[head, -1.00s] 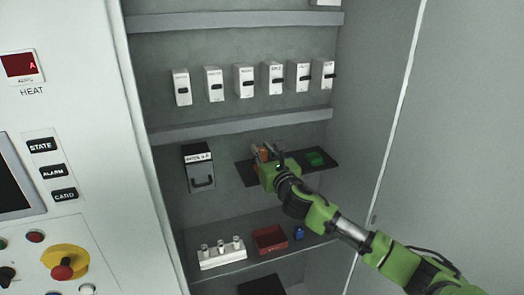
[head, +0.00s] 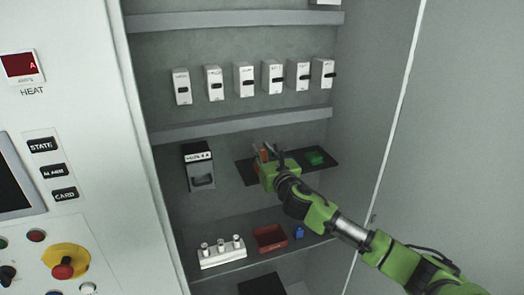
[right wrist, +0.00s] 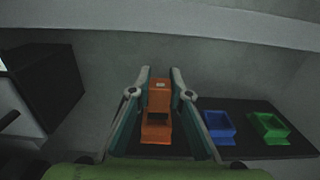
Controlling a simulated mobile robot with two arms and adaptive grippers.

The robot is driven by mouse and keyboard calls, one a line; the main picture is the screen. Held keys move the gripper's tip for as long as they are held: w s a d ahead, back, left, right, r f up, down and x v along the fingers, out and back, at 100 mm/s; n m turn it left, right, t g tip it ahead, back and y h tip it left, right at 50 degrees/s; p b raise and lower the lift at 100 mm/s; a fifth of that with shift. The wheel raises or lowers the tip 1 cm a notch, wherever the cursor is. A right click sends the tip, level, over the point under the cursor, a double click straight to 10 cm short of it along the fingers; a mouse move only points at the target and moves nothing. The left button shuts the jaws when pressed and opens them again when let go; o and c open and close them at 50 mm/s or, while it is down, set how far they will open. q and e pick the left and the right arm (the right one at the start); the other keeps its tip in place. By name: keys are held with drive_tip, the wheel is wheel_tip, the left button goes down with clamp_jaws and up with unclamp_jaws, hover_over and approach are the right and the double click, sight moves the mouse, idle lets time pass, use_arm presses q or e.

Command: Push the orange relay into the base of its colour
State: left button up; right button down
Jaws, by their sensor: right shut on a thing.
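The orange relay (right wrist: 159,95) is between the fingertips of my right gripper (right wrist: 160,75), which is shut on it. The orange base (right wrist: 157,130), an open-topped socket, shows just below the relay in the right wrist view; I cannot tell whether the relay touches it or sits in it. In the head view my right gripper (head: 267,155) is over the left part of the black shelf and hides most of the orange parts. The blue base (right wrist: 218,125) and green base (right wrist: 269,128) stand to the right; the green one also shows in the head view (head: 314,158). My left gripper is not in view.
The black shelf (head: 246,172) carries the bases. A dark box with a handle (head: 200,170) hangs to its left. White breakers (head: 245,80) line the wall above. Below are a red bin (head: 270,238), a white rack (head: 222,253) and a small blue item (head: 299,233).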

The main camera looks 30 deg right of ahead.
drive_tip(key=shift+f+b, duration=0.8)
drive_tip(key=shift+f, duration=0.45)
drive_tip(key=c, duration=1.8)
unclamp_jaws()
drive_tip(key=shift+s, duration=0.1)
drive_tip(key=v, duration=1.2)
